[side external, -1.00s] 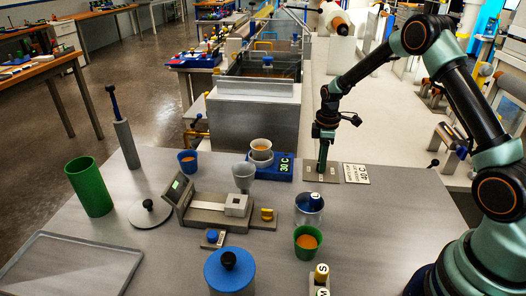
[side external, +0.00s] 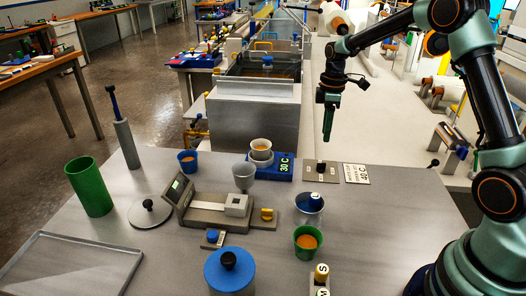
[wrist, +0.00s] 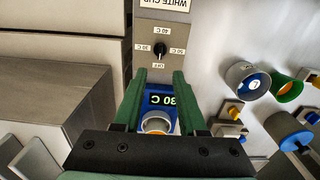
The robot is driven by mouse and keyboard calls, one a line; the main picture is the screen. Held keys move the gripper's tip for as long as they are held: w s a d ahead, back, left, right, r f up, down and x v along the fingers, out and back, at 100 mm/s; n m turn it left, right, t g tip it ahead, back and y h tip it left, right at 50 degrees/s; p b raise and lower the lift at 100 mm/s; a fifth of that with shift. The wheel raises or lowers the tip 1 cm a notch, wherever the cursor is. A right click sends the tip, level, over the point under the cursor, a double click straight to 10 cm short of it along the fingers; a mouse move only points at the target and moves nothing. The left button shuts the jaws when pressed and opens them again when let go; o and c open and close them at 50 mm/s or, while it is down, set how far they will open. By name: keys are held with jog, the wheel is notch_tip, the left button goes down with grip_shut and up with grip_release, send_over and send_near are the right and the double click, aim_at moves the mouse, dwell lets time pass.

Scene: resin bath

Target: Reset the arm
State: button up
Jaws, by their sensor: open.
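My gripper (side external: 328,132) hangs fingers down, empty, in the air above the far edge of the table. In the wrist view its two green fingers (wrist: 160,82) stand apart with nothing between the tips. Below it is the grey dial plate (side external: 314,178) with a small black knob (side external: 321,167). The wrist view shows the knob (wrist: 159,50) among marks for OFF, 30 C, 40 C and 50 C; its exact pointing is too small to tell. The blue heater (side external: 272,169) shows 30 C and bears a white cup (side external: 260,146).
A metal bath (side external: 243,119) stands behind the table.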

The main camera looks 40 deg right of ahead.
jog(key=shift+r, duration=0.7)
jog(key=s+a+r+m+t, duration=0.35)
jog(key=s+a+r, duration=0.35)
jog(key=r, duration=0.3)
jog(key=s+a+r+m+t, duration=0.1)
jog(key=s+a+m, duration=0.4)
jog(key=s, duration=0.5)
jog(key=shift+s+a+r+m+t, duration=0.25)
jog(key=shift+s+a+m+t, duration=0.15)
jog(key=shift+a+t, duration=0.15)
